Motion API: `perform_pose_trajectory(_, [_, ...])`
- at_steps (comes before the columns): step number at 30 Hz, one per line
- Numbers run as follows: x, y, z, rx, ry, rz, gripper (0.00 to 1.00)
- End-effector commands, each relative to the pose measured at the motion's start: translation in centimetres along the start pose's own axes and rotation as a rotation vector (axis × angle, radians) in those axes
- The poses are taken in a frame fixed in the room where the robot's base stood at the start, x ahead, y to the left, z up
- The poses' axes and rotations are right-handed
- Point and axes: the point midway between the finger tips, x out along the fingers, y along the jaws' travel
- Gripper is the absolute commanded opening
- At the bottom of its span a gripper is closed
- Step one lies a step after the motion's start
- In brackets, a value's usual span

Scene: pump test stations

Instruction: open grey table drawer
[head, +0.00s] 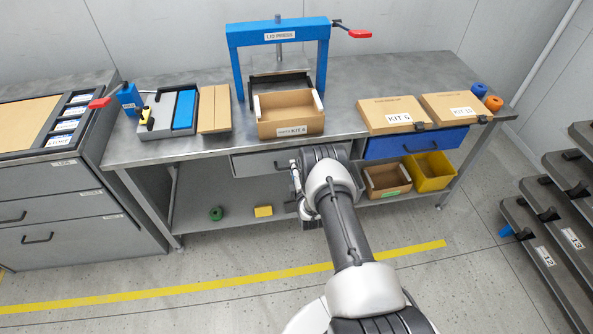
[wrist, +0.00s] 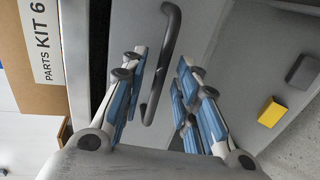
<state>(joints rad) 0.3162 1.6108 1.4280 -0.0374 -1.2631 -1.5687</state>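The grey table drawer (head: 260,163) sits under the front edge of the table, its front in line with the table and looking shut. My arm hides its right part in the head view. In the wrist view the drawer front (wrist: 212,22) fills the middle, with its dark bar handle (wrist: 166,65). My gripper (wrist: 160,68) is open, with a blue-padded finger on each side of the handle in the picture. I cannot tell whether the fingers touch the handle. In the head view my gripper (head: 297,190) is in front of the drawer.
A blue drawer (head: 415,143) is to the right, above a brown bin (head: 387,192) and a yellow bin (head: 428,184). The parts box KIT 6 (head: 290,128) stands on the table above. A yellow block (head: 263,211) and a green ring (head: 216,214) lie on the lower shelf.

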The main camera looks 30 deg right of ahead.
Motion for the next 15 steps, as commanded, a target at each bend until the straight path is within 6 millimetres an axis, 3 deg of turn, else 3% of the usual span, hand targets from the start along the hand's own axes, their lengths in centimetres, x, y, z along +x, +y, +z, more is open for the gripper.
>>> perform_pose_trajectory(6, [1.6,-0.1,0.0,0.0,0.0,-0.001,0.29])
perform_pose_trajectory(15, [1.7,0.0,0.0,0.0,0.0,-0.001,0.27])
